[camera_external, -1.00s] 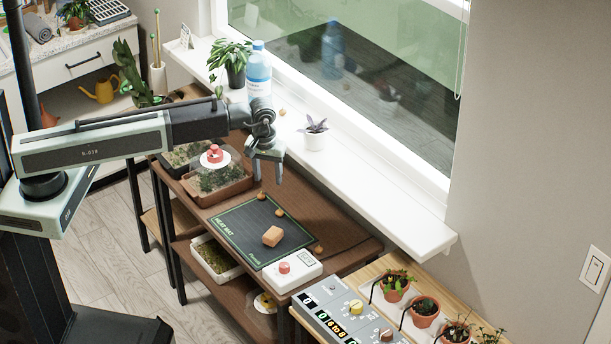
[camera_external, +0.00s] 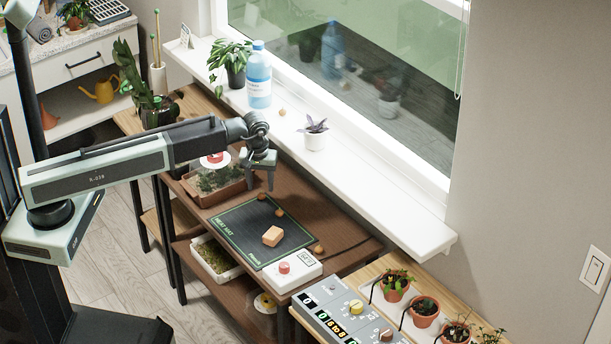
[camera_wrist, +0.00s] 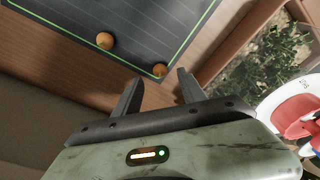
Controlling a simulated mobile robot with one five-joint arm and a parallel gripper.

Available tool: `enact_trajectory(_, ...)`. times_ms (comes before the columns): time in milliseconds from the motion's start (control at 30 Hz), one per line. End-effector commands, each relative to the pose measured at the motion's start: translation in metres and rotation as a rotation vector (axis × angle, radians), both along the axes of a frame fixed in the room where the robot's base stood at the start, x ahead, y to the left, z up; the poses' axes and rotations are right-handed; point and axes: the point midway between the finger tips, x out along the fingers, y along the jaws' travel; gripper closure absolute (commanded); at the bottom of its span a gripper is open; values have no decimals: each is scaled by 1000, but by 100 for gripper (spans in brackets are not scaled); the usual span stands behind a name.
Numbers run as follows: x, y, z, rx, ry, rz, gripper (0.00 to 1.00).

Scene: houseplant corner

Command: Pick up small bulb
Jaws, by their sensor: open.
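A small orange-brown bulb (camera_external: 261,196) lies at the back corner of the black heat mat (camera_external: 240,228). In the wrist view this bulb (camera_wrist: 159,70) appears just beyond the gap between my fingertips. A second, larger-looking bulb (camera_external: 279,212) lies on the mat's right edge, left of the small one in the wrist view (camera_wrist: 105,41). A third bulb (camera_external: 319,249) is near the mat's right corner, and another (camera_external: 282,112) is on the windowsill. My gripper (camera_external: 260,187) is open and empty above the small bulb, pointing down. I cannot tell its exact height.
A tan block (camera_external: 272,236) lies on the mat. A white box with a red knob (camera_external: 299,270) stands at the mat's front. A seed tray (camera_external: 216,186) with a clear red-knobbed dome is close left of my gripper. The white windowsill (camera_external: 385,190) rises behind the table.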

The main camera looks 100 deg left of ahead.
Motion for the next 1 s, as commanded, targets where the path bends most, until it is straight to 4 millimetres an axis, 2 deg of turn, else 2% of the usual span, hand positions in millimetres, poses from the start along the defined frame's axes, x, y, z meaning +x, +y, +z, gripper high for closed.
enact_trajectory(33, 0, 2, -18, 0, 0, 0, 52)
enact_trajectory(167, 0, 4, -38, 0, -1, 0, 52)
enact_trajectory(433, 0, 5, -36, 0, -1, 0, 52)
enact_trajectory(600, 0, 5, -36, 0, -1, 0, 99)
enact_trajectory(1000, 0, 5, -36, 0, -1, 0, 100)
